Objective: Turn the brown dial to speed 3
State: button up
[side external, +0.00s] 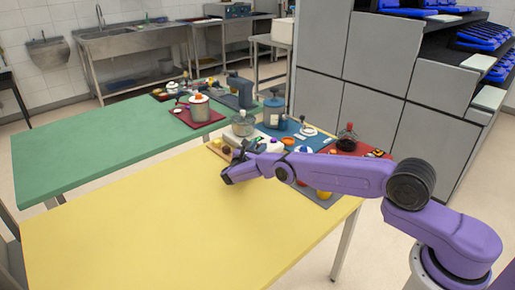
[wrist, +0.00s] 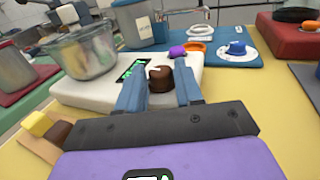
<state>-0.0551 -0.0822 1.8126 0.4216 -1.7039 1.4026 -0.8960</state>
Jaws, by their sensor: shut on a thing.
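The brown dial (wrist: 160,78) is on the front part of a white appliance base (wrist: 80,93) in the wrist view. A black panel with green markings (wrist: 131,70) lies beside the dial; I cannot read a number there. A metal bowl (wrist: 86,52) stands on the left of the base. My gripper (wrist: 159,88) has one finger on each side of the dial and is shut on it. In the side view my gripper (side external: 230,173) is low by the appliance, near the metal bowl (side external: 243,126), and the dial cannot be made out.
A blue mat holds a blue knob on a white plate (wrist: 237,48), an orange ring (wrist: 198,46) and a grey-blue canister (wrist: 132,22). A yellow block (wrist: 37,122) lies left of my gripper. The yellow table (side external: 150,220) is clear in front; a green table (side external: 90,150) stands behind.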

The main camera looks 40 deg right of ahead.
dwell(0.4)
jog(key=o, duration=1)
jog(key=shift+a, duration=0.1)
jog(key=v, duration=1.7)
jog(key=shift+s+a, duration=0.15)
